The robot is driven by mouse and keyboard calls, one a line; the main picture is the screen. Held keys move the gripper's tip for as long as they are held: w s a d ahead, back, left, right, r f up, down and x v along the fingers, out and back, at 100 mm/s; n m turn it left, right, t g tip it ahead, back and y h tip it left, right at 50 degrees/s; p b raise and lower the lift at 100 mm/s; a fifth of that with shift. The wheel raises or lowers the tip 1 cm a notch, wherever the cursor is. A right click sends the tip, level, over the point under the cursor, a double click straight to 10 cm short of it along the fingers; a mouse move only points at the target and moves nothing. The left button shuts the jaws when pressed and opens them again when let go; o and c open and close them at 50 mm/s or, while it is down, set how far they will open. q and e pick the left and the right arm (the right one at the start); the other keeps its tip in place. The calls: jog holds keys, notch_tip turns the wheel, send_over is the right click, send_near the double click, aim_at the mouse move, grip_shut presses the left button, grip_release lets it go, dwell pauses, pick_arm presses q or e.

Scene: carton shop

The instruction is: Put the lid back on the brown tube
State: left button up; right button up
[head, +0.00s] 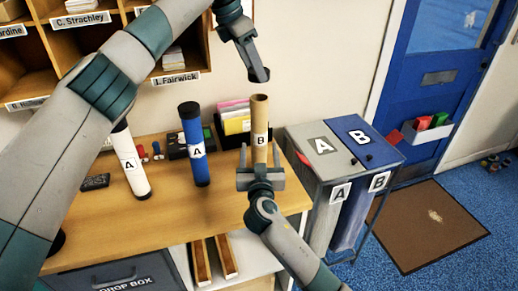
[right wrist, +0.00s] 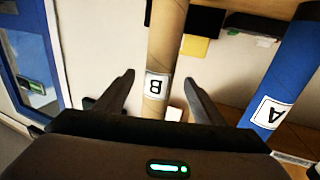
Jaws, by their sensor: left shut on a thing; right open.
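The brown tube (head: 260,115), labelled B, stands upright at the desk's right part. Its top end is open, and its lower part is hidden behind my right gripper. My left gripper (head: 254,66) is shut on the black lid (head: 260,75), holding it just above the tube's open top, with a small gap between. My right gripper (head: 261,176) is open at the tube's lower part. In the right wrist view the brown tube (right wrist: 164,50) shows between the two spread fingers of my right gripper (right wrist: 159,80), without clear contact.
A blue tube (head: 194,150) and a white tube (head: 130,165), both labelled A and black-capped, stand left on the desk (head: 165,215). A file holder (head: 236,120) is behind the brown tube. Grey and blue A/B bins (head: 310,145) stand right. Pigeonholes (head: 95,45) hang upper left.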

jog(key=w, duration=1)
jog(key=shift+a, duration=0.1)
jog(key=shift+c, duration=0.3)
jog(key=c, duration=1.5)
pick_arm(q)
jog(key=shift+f, duration=2.5)
pick_arm(e)
jog(key=shift+c, duration=0.2)
